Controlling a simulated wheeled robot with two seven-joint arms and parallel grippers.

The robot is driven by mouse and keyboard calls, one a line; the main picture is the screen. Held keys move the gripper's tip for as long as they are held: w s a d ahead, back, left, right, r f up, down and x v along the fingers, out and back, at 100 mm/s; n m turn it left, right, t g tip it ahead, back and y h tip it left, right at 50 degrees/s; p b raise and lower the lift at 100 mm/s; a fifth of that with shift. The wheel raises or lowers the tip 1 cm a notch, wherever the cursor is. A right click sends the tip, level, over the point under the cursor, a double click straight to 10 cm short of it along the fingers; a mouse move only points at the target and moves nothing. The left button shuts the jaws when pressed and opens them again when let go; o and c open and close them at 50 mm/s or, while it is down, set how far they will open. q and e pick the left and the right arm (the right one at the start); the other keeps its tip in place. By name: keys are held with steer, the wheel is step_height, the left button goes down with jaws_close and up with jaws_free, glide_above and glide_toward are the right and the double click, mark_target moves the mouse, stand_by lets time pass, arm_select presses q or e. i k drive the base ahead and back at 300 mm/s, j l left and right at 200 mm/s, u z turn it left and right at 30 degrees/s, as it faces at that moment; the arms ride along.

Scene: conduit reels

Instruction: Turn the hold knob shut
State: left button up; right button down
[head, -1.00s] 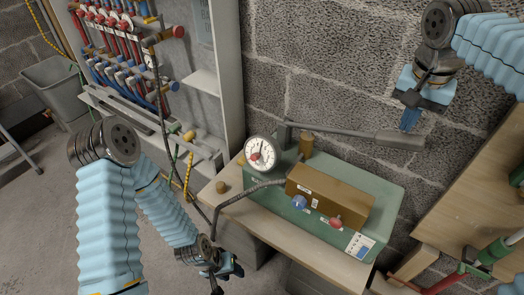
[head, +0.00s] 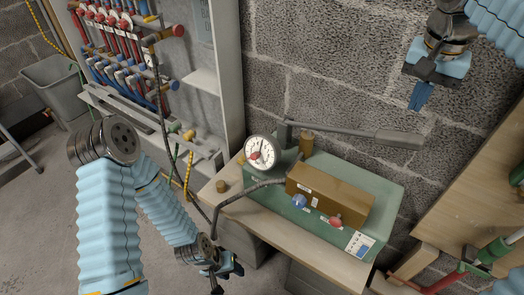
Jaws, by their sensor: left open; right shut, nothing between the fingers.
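The test pump is a green tank (head: 385,190) with a brown block (head: 330,194) on top. On the block's front are a blue knob (head: 299,202) and a red knob (head: 335,221), each by a small label. The labels are too small to read, so I cannot tell which is the hold knob. A round white gauge (head: 261,151) stands at the pump's left. My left gripper (head: 224,282) is open and empty, low in front of the bench's left part. My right gripper (head: 419,96) is shut and empty, high above the pump's right end, clear of both knobs.
A grey pump lever (head: 360,136) lies along the pump's back. A dark hose (head: 240,193) runs off its left side. A manifold with red and blue valves (head: 115,40) stands at the left. A wooden board (head: 470,180) is at the right.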

mark_target(299, 201)
steer(key=k, duration=1)
